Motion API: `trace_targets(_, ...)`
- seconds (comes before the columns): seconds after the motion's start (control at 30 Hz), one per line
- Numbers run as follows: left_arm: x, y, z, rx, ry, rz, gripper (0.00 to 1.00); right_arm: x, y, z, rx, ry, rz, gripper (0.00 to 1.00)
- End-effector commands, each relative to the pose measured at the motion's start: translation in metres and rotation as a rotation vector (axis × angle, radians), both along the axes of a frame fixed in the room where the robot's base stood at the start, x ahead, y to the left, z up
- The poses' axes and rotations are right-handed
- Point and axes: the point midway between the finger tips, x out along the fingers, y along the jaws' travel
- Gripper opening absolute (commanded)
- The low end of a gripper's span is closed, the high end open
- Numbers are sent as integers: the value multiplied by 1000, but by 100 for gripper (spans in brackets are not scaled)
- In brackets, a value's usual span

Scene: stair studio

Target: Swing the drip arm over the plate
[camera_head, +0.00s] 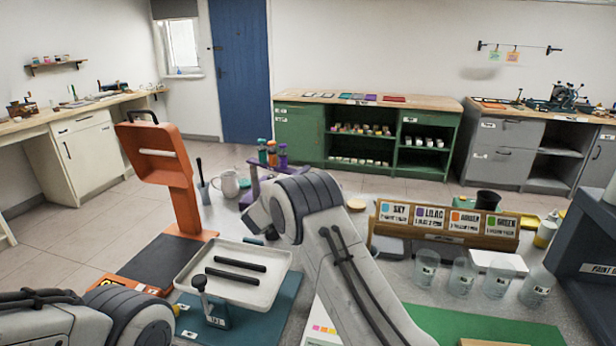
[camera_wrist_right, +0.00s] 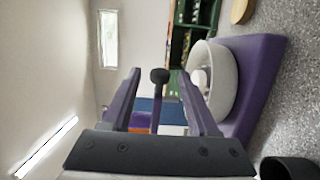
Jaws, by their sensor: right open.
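A purple stand (camera_head: 254,188) on the table, partly hidden by my right arm, carries bottles with teal, orange and purple parts (camera_head: 272,155). The right wrist view, turned sideways, shows a purple base (camera_wrist_right: 258,85) with a round white plate (camera_wrist_right: 222,88) on it. A thin purple bar with a black round knob (camera_wrist_right: 159,76), which looks like the drip arm, appears between the fingers of my right gripper (camera_wrist_right: 158,78). That gripper is open; I cannot tell whether it touches the bar. My left arm shows at the lower left of the head view; its gripper is out of view.
A white tray (camera_head: 265,290) with two black bars lies on a teal mat. An orange press (camera_head: 177,185) stands left, a white mug (camera_head: 230,183) behind. Clear cups (camera_head: 461,276) and a colour sign rack (camera_head: 440,225) stand right. A black cup (camera_wrist_right: 285,168) is near my right gripper.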

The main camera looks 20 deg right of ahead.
Motion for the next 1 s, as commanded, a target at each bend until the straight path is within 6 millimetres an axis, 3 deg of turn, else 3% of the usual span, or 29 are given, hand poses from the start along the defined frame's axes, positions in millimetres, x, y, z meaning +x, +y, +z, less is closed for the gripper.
trace_targets(0.2, 0, 0, 2, 0, 0, 0, 50, 13, -16, 0, 0, 0, -1, 60)
trace_targets(0.5, 0, 0, 2, 0, 0, 0, 50, 15, -18, 0, -1, 1, -1, 60)
trace_targets(0.67, 0, 0, 2, 0, 0, 0, 50, 14, -18, 0, 0, 0, -1, 0)
trace_targets(1.0, 0, 0, 2, 0, 0, 0, 50, 14, -18, 0, 1, 1, -1, 0)
